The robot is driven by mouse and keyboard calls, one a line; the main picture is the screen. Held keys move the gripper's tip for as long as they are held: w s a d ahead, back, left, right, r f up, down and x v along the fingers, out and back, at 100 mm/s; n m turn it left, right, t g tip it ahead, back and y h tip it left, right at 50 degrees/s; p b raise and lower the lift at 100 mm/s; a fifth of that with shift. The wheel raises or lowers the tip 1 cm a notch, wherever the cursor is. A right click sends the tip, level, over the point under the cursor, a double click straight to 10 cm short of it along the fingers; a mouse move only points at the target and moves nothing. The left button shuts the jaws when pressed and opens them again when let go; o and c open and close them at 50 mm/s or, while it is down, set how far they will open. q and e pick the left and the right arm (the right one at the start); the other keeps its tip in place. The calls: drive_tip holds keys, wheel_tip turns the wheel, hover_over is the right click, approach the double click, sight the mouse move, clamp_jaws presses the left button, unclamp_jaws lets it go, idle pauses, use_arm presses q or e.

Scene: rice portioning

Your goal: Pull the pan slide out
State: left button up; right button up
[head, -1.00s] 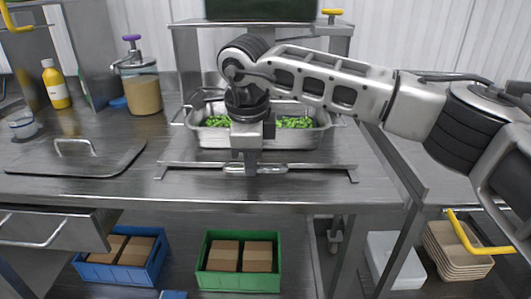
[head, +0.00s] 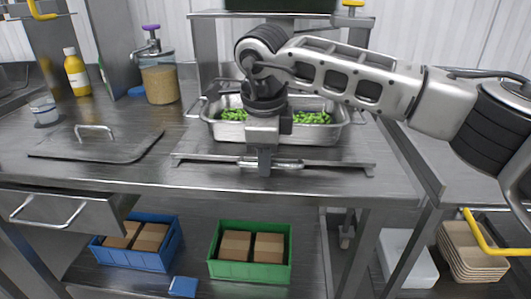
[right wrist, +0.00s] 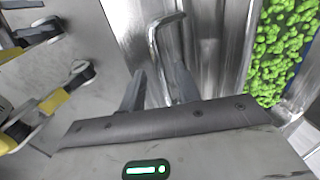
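The pan slide (head: 345,169) is a flat metal rail across the counter in front of a steel pan (head: 228,131) of green vegetables. Its short handle (head: 290,163) is at the middle of the rail. My right gripper (head: 265,168) points down at this handle and hides part of it. In the right wrist view, a bent metal rod that looks like the handle (right wrist: 154,45) runs between the two fingers of my right gripper (right wrist: 160,80). The fingers stand apart, with visible gaps beside the rod. My left gripper is not in view.
A flat lid with a handle (head: 95,148) lies left of the pan. A grain jar (head: 160,84) and yellow bottle (head: 76,76) stand behind it. A drawer (head: 85,219) juts out front left. Blue (head: 140,261) and green (head: 250,271) crates are below the counter.

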drive_tip(key=s+r, duration=0.3)
drive_tip(key=r, duration=1.2)
drive_tip(key=shift+a+r+p, duration=0.2)
drive_tip(key=shift+r+p, duration=0.1)
drive_tip(key=shift+p, duration=0.1)
